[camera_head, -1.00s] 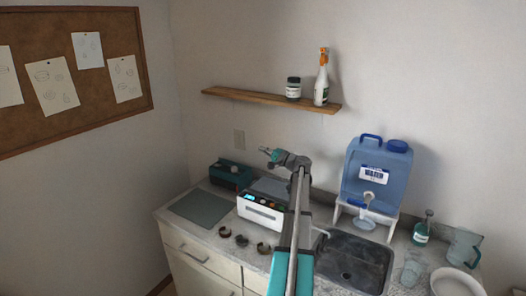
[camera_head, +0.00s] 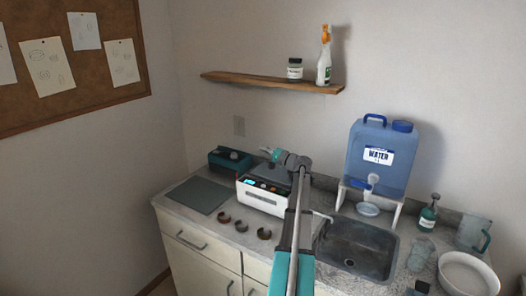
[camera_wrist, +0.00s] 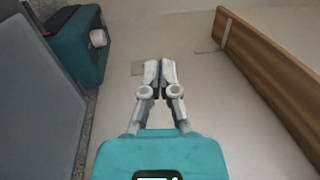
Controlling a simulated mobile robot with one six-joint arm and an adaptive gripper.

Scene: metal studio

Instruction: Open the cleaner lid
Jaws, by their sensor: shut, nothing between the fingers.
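The cleaner (camera_head: 263,199) is a white box with a dark control panel and a small lit display on the counter, left of the sink. Its grey lid lies behind the panel, partly hidden by my arm in the head view; I cannot tell there how far it is raised. In the wrist view a grey panel, seemingly the lid (camera_wrist: 38,75), fills the left side. My gripper (camera_wrist: 160,66) is shut and empty, its fingertips together, apart from that panel. In the head view my gripper (camera_head: 268,151) is above and behind the cleaner, near the wall.
A teal box (camera_head: 230,161) stands behind-left of the cleaner, beside a grey mat (camera_head: 199,195). A wooden shelf (camera_head: 270,82) is above. The sink (camera_head: 357,247) and blue water jug (camera_head: 380,158) are right.

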